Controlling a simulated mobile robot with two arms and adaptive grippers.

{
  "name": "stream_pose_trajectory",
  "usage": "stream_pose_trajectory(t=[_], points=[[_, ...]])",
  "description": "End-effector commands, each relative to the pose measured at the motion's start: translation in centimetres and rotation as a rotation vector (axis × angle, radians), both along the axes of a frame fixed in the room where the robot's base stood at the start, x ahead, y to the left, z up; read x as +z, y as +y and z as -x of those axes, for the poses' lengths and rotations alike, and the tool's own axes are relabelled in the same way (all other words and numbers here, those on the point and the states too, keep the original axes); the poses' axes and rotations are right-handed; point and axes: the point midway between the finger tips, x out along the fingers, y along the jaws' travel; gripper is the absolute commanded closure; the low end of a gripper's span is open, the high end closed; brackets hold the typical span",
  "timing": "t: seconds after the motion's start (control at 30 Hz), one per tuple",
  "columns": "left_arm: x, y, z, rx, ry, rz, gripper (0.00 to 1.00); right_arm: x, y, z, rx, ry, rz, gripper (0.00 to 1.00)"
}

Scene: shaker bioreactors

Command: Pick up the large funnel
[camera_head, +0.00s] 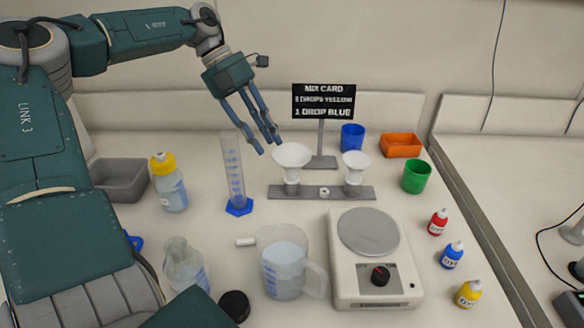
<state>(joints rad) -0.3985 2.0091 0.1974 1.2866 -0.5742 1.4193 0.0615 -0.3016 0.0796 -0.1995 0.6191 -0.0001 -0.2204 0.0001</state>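The large white funnel (292,157) stands upright in the left place of a grey holder bar (322,192). A smaller white funnel (356,163) stands at the right end of the same bar. My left gripper (268,148) hangs in from the upper left with its blue fingers spread apart. Its fingertips are just left of and behind the large funnel's rim in the picture, and nothing is between them. I cannot tell whether a finger touches the rim. My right gripper is not in view.
A graduated cylinder (232,172) stands just left of the fingers. The mix card sign (323,101) stands behind the funnels. A jug (283,270) and a scale (372,262) stand in front. Blue (352,137) and green (416,177) cups and dye bottles (438,222) are to the right.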

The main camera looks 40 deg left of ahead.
Motion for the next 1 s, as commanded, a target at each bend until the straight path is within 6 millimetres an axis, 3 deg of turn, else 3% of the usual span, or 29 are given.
stream_pose_trajectory(t=[0.27, 0.6, 0.87, 1.0], points=[[-0.8, -0.4, -0.2, 0.001, 0.003, 0.001, 0.71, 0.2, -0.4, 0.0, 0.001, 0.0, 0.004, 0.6], [-4.6, -2.4, -1.3, 0.0, 0.001, 0.0, 0.71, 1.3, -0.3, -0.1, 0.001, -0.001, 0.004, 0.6], [-4.9, -2.5, -1.4, 0.001, -0.001, 0.0, 0.71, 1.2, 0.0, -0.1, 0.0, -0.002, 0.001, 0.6], [-4.9, -2.5, -1.4, 0.001, 0.0, 0.0, 0.97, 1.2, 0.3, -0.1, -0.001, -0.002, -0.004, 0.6]])
